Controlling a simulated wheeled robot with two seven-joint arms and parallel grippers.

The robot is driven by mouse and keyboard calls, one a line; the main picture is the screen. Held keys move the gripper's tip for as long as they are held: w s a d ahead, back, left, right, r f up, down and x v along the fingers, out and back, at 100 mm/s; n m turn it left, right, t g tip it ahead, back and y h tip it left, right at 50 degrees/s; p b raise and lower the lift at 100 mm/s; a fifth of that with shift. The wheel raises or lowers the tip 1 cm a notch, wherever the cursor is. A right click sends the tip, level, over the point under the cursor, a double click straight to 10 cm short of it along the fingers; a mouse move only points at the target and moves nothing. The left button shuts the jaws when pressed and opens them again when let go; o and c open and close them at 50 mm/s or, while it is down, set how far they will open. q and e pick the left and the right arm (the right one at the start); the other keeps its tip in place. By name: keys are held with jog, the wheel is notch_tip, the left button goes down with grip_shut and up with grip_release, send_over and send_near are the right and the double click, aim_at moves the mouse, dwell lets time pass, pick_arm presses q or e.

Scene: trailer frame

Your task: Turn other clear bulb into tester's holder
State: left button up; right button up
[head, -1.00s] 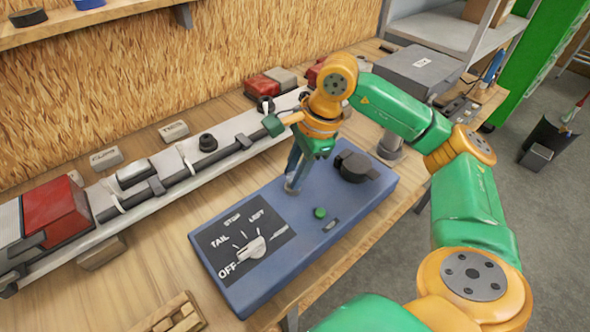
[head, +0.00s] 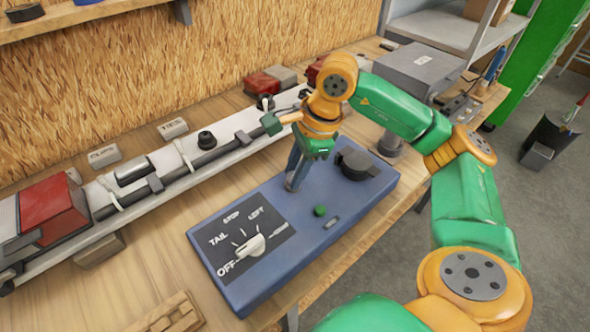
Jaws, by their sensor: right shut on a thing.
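The tester is a blue box (head: 347,222) on the wooden bench. My right gripper (head: 294,181) points down at the tester's far side, left of the black part. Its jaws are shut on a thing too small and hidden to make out. I cannot see the bulb or the holder under the gripper. My left gripper is not in view.
A long trailer light bar (head: 150,185) with a red lamp (head: 52,211) lies behind the tester. A wooden tray (head: 170,315) is at the front edge. A grey box (head: 418,68) stands at the back right.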

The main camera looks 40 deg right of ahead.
jog(key=m, duration=0.2)
jog(key=shift+a+m+t+h, duration=0.1)
jog(key=shift+m+t+h, duration=0.2)
jog(key=shift+m, duration=0.1)
jog(key=m, duration=0.3)
jog(key=shift+s+a+f+h, duration=0.1)
jog(key=shift+h, duration=0.3)
jog(key=o, duration=1.3)
